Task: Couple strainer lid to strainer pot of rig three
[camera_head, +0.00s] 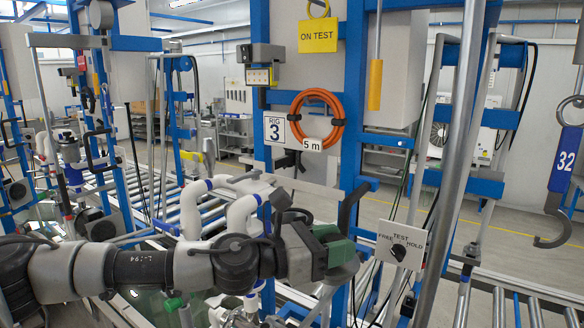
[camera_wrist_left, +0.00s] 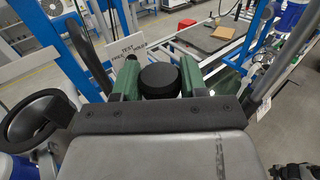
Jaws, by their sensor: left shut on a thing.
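My left arm comes in from the left in the head view, and its gripper (camera_head: 337,248) with dark green fingers is in front of the rig three post. In the left wrist view, the green fingers (camera_wrist_left: 158,80) are shut on a round black thing (camera_wrist_left: 160,78), which I take to be the strainer lid or its knob. The lid's underside is hidden. I cannot clearly pick out the strainer pot; the arm covers much of the lower rig in the head view. My right gripper is not in view.
A TEST FREE/HOLD switch plate (camera_head: 402,246) is right of the gripper. White pipes (camera_head: 193,205) rise behind my arm. A slanting grey pole (camera_head: 455,150) stands at right.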

